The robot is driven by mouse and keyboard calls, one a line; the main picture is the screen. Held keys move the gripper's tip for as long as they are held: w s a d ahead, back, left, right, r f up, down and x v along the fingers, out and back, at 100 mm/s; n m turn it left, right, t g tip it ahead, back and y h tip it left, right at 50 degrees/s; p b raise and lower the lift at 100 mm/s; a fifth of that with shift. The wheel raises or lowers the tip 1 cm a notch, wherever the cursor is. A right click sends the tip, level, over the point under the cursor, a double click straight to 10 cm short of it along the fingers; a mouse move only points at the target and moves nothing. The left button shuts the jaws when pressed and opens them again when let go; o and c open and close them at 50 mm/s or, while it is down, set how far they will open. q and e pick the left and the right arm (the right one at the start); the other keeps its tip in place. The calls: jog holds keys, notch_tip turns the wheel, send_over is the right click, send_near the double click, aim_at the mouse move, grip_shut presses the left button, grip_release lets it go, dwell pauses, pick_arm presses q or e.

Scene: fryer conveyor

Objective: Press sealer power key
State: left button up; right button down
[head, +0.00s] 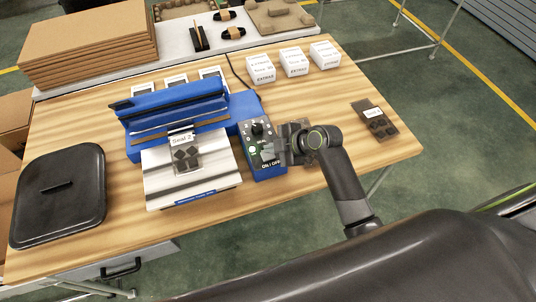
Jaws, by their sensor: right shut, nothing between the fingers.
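The blue sealer (184,103) stands on the wooden table with its lid raised. Its control box (262,150) is at its right side, with a black knob, small buttons and an "ON / OFF" label at the front. My right gripper (268,153) is shut and empty, its fingertips over the lower part of the control box, close above the label. The fingers hide part of the panel, and I cannot tell whether they touch a key. My left gripper is not in view.
A packet marked "Seal 2" (186,155) lies on the sealer's plate. White boxes (294,61) stand at the back, and another packet (374,121) lies at right. A black lidded tray (58,192) is at left. The front right of the table is clear.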

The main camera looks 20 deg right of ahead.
aim_at(272, 156)
dwell(0.3)
jog(key=shift+f+b, duration=0.3)
jog(key=shift+f, duration=0.2)
jog(key=shift+f+b, duration=0.3)
dwell(0.4)
jog(key=shift+r+p, duration=0.75)
jog(key=shift+r, duration=0.05)
jog(key=shift+r, duration=0.1)
notch_tip(272, 156, up, 6)
jog(key=p, duration=0.5)
dwell(0.3)
